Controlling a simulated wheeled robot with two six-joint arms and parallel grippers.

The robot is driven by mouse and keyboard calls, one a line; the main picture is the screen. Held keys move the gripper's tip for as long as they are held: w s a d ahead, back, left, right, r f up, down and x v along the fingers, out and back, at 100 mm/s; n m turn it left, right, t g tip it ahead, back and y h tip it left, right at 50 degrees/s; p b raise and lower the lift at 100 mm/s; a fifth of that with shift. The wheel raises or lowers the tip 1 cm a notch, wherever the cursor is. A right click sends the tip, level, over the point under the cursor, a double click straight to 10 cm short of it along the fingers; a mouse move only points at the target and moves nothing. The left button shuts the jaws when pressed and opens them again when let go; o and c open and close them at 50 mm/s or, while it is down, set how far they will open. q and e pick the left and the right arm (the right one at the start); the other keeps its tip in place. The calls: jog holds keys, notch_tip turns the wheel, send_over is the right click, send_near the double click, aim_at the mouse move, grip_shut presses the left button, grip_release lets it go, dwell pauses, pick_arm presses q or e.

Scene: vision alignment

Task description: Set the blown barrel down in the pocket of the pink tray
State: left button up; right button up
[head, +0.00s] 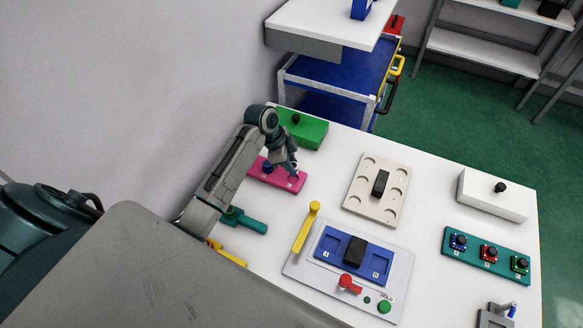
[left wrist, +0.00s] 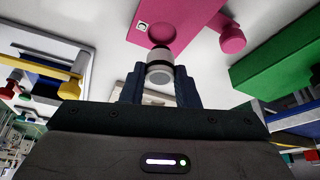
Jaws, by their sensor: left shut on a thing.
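The pink tray (head: 270,179) lies flat on the white table, partly hidden behind my left gripper (head: 288,166). In the left wrist view the tray (left wrist: 197,14) is at the top, with a round pocket (left wrist: 162,32) and a pink knob (left wrist: 232,40) beside it. My left gripper (left wrist: 160,88) is shut on the barrel (left wrist: 159,72), a short pale grey cylinder with a dark band. In that view the barrel's far end overlaps the pocket's edge; I cannot tell whether they touch. The barrel is too small to make out in the head view. My right gripper is not in view.
A green box (head: 308,131) with a black knob stands behind the tray. A beige plate (head: 360,203) with round recesses and a blue panel (head: 328,256) on a grey base lie to the right. Bare table separates tray and beige plate.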

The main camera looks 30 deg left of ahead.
pick_arm(q)
notch_tip(320, 180, down, 4)
jog(key=shift+r+p, duration=0.1)
jog(key=shift+p, duration=0.4)
jog(key=o, duration=1)
jog(key=shift+c, duration=0.2)
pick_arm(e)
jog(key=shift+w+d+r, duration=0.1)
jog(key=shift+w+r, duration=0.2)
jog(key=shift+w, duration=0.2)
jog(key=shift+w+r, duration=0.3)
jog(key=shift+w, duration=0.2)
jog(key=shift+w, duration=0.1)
pick_arm(q)
jog(key=shift+r, duration=0.1)
jog(key=shift+a+r+b, duration=0.25)
jog(key=shift+r+b, duration=0.05)
jog(key=b+v, duration=0.3)
jog(key=v, duration=0.8)
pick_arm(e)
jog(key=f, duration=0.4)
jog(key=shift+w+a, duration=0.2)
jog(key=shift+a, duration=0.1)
